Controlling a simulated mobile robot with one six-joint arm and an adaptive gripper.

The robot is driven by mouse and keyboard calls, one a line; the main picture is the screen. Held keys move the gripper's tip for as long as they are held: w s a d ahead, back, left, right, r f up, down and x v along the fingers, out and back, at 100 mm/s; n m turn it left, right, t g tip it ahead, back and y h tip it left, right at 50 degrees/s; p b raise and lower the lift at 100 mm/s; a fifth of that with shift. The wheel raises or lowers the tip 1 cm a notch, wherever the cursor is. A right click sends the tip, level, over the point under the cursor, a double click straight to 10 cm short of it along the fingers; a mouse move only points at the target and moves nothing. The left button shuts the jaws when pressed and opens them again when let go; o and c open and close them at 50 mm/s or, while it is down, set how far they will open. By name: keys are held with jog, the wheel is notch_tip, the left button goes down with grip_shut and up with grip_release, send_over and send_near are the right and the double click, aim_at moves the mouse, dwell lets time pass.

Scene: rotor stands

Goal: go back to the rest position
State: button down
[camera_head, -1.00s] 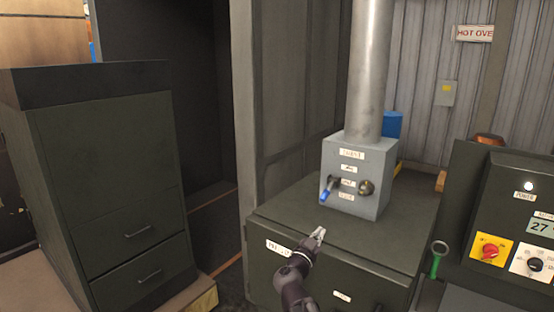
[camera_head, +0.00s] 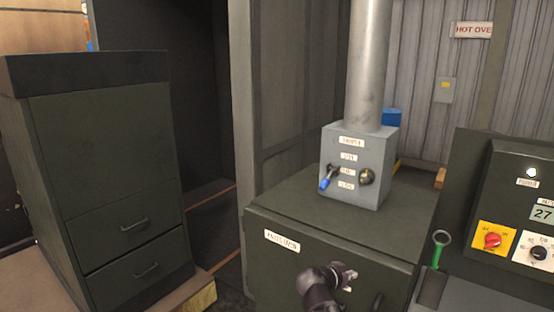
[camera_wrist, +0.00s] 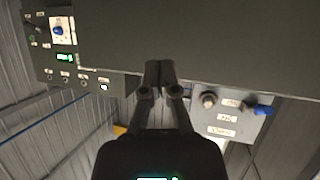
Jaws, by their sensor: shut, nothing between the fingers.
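My gripper (camera_head: 345,274) is in front of the dark green cabinet (camera_head: 306,213), low in the head view, with its fingers closed and empty. In the wrist view the two fingers of my gripper (camera_wrist: 159,66) lie side by side, with the dark cabinet (camera_wrist: 200,40) beyond them. The grey control box (camera_head: 353,195) with a blue-tipped lever (camera_head: 326,184) and a round knob (camera_head: 367,176) stands on the cabinet, under a metal pipe. My gripper is apart from the lever. The box also shows at the right of the wrist view (camera_wrist: 224,114).
A drawer cabinet (camera_head: 110,160) stands at the left. At the right is a control panel with a red knob (camera_head: 492,240), a lit display (camera_head: 542,214) and a green-handled tool (camera_head: 438,250) beside it. The metal pipe (camera_head: 369,65) rises from the grey box.

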jog(key=s+a+f+n+g+y+b, duration=0.2)
jog(key=s+f+n+g+y+b, duration=0.1)
jog(key=f, duration=0.6)
jog(key=s+a+f+n+g+y+b, duration=0.2)
jog(key=s+f+n+g+y+b, duration=0.2)
jog(key=s+f, duration=0.5)
jog(key=shift+s+a+f+n+g+y, duration=0.25)
jog(key=shift+a+f+n+g+y, duration=0.25)
jog(key=shift+n+y, duration=0.9)
jog(key=shift+d+r+m+y, duration=0.1)
jog(key=shift+d+m+y, duration=0.1)
jog(key=shift+m+y, duration=0.1)
